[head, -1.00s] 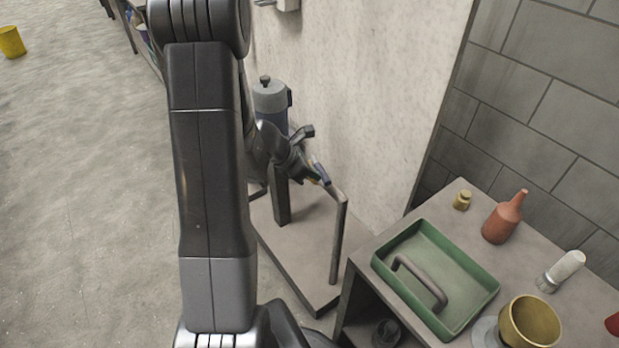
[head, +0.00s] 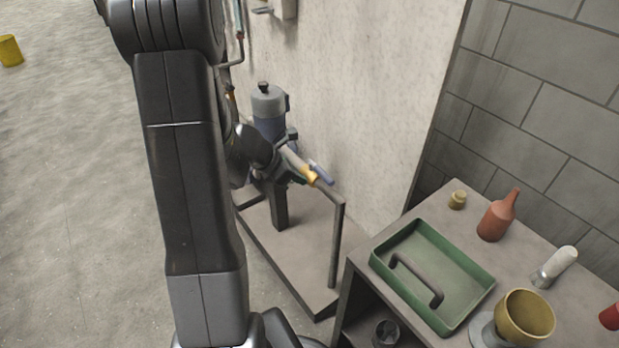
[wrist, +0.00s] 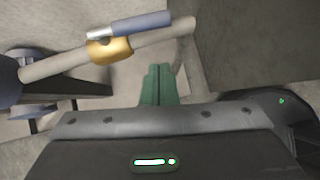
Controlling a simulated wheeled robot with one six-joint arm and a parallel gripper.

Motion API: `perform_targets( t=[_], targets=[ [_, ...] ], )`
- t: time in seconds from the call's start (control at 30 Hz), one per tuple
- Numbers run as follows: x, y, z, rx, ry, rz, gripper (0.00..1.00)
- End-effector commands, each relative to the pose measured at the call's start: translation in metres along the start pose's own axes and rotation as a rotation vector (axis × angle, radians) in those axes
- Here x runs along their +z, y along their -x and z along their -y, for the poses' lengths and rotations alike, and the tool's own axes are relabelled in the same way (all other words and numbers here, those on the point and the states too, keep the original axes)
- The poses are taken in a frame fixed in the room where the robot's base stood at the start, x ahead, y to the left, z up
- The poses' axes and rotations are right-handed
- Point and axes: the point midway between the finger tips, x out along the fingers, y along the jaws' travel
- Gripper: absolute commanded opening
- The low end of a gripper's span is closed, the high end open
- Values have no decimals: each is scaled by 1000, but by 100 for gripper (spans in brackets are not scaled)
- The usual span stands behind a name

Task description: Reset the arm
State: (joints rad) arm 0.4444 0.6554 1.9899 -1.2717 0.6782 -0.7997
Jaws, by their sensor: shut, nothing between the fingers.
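My gripper shows in the wrist view with its green fingers (wrist: 159,84) shut together and empty. They point at the floor side of a beige pipe (wrist: 160,38), apart from it in the picture. A yellow fitting (wrist: 109,49) sits around the pipe, with a blue-handled lever (wrist: 140,24) beside it. In the head view, the pipe's yellow fitting (head: 308,175) and blue lever (head: 321,173) show just right of my wrist, which partly hides the pipe.
A blue-grey canister (head: 268,112) stands behind my wrist, close to the pale wall (head: 350,80). A bench (head: 395,235) at right holds a green tray (head: 455,315), a red bottle (head: 497,218) and a yellow bowl (head: 526,316).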

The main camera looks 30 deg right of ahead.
Motion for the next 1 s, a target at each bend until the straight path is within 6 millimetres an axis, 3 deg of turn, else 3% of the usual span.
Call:
perform_targets(
  t=[0.03,0.2,0.4,0.83,1.0],
  targets=[
    [3,18,0,6,1,1,0],
    [2,52,3,4,0,0,0],
    [1,74,5,1,-1,0,0],
    [0,77,6,-1,0,-1,0],
    [0,65,6,-4,-1,0,0]
  ],
)
